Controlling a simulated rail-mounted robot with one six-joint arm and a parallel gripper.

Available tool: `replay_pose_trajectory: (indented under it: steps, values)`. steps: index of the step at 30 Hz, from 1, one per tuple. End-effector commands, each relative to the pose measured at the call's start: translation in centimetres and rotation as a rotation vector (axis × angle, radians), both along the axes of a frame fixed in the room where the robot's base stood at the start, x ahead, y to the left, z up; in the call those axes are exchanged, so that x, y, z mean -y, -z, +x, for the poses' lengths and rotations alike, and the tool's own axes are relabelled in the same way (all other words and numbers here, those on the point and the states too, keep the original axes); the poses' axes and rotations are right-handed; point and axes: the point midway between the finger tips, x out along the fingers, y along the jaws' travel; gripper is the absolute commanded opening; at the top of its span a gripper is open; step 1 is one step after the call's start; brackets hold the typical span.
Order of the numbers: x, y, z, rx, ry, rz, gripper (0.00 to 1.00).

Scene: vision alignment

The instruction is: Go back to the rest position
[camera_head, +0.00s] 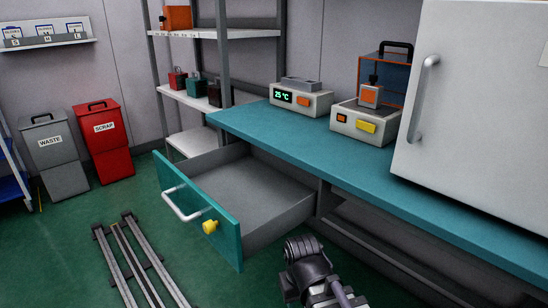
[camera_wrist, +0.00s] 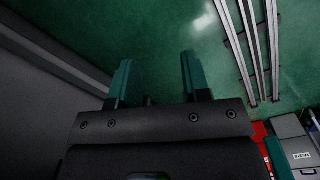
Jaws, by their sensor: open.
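My gripper (camera_wrist: 157,78) shows in the wrist view with its two teal fingers spread apart. Nothing is between them, and green floor lies beyond. In the head view a dark part of my arm (camera_head: 306,252) shows at the bottom, right of the open drawer (camera_head: 243,196). The fingertips cannot be made out there. The drawer is pulled out from under the teal bench (camera_head: 330,140) and its visible inside is empty.
A white cabinet (camera_head: 475,110) stands on the bench at right, near two devices (camera_head: 300,98) (camera_head: 365,122). A shelf rack (camera_head: 215,33) stands behind. A grey waste bin (camera_head: 52,158) and red scrap bin (camera_head: 104,145) stand at left. Floor rails (camera_head: 132,262) run left of the drawer.

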Motion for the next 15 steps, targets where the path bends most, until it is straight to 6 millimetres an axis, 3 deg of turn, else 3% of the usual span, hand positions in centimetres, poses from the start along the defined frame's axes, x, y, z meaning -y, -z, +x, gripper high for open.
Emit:
replay_pose_trajectory:
  steps: [1, 7, 9, 15]
  values:
    - [2.4, 0.0, 0.1, -0.005, 0.067, 0.024, 0.43]
    - [11.5, -0.3, 0.6, -0.003, 0.294, 0.032, 0.43]
    - [10.7, -4.8, 0.6, -0.004, 0.275, 0.031, 0.43]
    - [10.7, -12.5, 0.6, -0.004, 0.272, 0.029, 0.43]
